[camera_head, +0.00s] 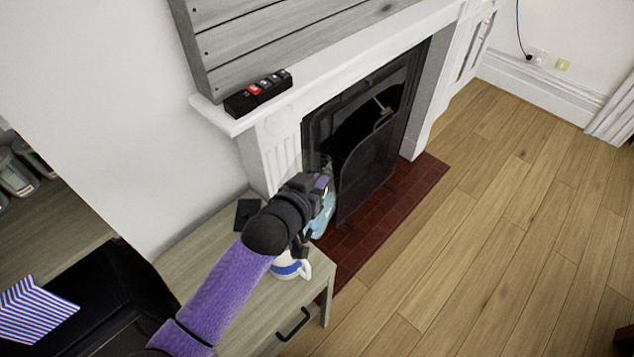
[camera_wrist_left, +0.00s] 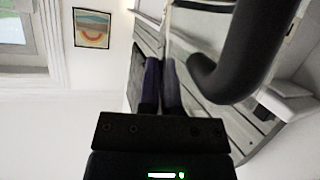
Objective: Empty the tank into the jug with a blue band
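The tank (camera_head: 325,217) is a clear, pale-blue vessel, partly hidden behind my left gripper (camera_head: 318,184). It hangs at the gripper above the far right part of the cabinet, close to the jug. The white jug with a blue band (camera_head: 290,269) stands upright on the cabinet top, its upper part hidden by my gripper and arm. In the left wrist view the purple fingers (camera_wrist_left: 161,88) are nearly together. A thick black curved bar (camera_wrist_left: 245,55), seemingly the tank's handle, is beside them. I cannot tell whether water is flowing. My right gripper is out of view.
The wooden cabinet (camera_head: 240,317) has a black drawer handle. A dark flat item (camera_head: 247,212) lies near its back. The fireplace (camera_head: 365,140) and white mantel (camera_head: 330,55) stand just beyond, with a black switch box (camera_head: 258,92) on the mantel.

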